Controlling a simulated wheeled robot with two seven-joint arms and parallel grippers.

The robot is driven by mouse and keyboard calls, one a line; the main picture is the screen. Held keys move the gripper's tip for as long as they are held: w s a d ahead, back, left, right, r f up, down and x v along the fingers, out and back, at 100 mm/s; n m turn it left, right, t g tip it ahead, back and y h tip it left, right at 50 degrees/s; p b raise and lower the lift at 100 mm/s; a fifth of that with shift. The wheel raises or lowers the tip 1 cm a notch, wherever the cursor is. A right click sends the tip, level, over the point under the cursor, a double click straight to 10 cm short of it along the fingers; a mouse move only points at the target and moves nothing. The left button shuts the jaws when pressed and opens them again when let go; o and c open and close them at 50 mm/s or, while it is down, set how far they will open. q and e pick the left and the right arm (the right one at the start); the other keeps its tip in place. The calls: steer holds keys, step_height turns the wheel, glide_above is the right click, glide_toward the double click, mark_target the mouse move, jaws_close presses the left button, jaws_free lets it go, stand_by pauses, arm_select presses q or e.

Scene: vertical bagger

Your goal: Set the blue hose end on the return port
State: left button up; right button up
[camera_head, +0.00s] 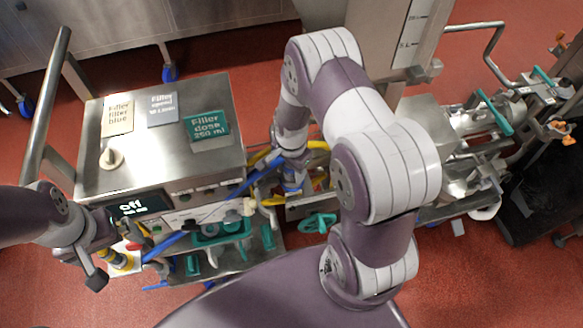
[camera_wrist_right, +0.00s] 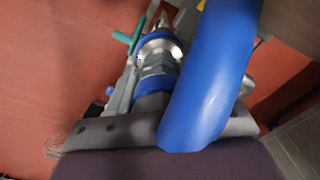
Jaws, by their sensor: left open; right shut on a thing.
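My right gripper (camera_head: 293,186) reaches down beside the right side of the filler cabinet. It is shut on the blue hose end (camera_wrist_right: 153,82), a metal fitting with blue bands. The blue hose (camera_wrist_right: 212,70) curves large across the right wrist view and hides part of the fitting. Beyond the fitting are a bright metal ring and a green handle (camera_wrist_right: 128,37); I cannot tell whether they touch it. I cannot make out the return port for certain.
The steel filler cabinet (camera_head: 160,165) carries three labels on top. Below its front are green valve handles (camera_head: 212,235) and blue and yellow hoses. Piping with green handles (camera_head: 495,112) stands at the right. Red floor (camera_head: 470,285) is clear at the lower right.

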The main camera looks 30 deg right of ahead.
steer(key=shift+f, duration=0.1)
steer(key=o, duration=1.7)
step_height(320, 180, up, 7)
steer(key=p, duration=0.6)
steer(key=shift+r, duration=0.2)
steer(key=shift+r+b, duration=1.8)
steer(key=shift+r, duration=4.35)
